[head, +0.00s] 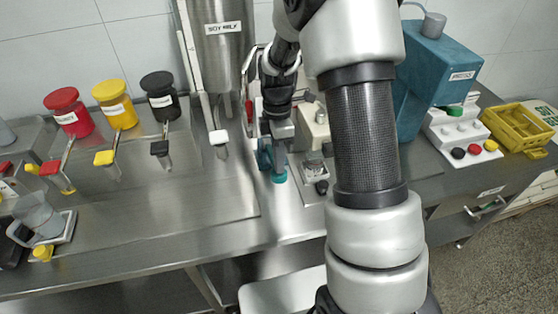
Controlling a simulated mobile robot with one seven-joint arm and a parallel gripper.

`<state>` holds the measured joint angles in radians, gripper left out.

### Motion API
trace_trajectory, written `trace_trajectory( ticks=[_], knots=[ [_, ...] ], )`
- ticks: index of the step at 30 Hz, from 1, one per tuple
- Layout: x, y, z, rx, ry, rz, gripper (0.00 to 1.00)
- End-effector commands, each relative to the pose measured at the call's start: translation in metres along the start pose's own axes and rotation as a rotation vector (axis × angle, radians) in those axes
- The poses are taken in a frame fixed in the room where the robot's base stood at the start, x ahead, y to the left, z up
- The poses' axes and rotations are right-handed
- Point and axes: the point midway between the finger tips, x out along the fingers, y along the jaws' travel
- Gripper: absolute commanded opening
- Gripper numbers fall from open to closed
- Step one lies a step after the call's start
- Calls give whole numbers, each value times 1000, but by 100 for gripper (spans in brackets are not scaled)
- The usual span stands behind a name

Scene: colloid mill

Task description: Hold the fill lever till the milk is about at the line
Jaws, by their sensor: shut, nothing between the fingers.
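The steel tank labelled SOY MILK (222,50) stands at the back. A tap with a white-topped lever (219,137) sits at the tank's foot, and I take it to be the fill lever. My gripper (279,176) points down to the right of this lever, apart from it in the picture. It is shut and empty, with teal parts around its fingers. A clear jug (38,213) stands on a small scale at the far left, away from my gripper. Its fill line and any milk level are too small to make out.
Red (68,110), yellow (114,103) and black (160,95) canisters stand left of the tank, with levers in front. A teal machine (433,80), a button box (462,135) and a yellow crate (517,127) are on the right. The steel counter's front left (150,225) is clear.

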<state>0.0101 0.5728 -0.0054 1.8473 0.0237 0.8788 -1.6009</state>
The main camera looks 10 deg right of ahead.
Motion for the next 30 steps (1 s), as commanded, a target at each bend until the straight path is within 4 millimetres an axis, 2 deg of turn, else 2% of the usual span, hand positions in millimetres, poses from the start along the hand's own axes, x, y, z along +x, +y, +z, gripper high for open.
trace_trajectory(
  ticks=[8,18,24,30],
  knots=[
    [5,0,0,0,0,13,0],
    [49,-6,2,-3,0,241,0],
    [66,-6,2,-5,0,347,0],
    [76,-5,2,-6,0,349,0]
  ],
)
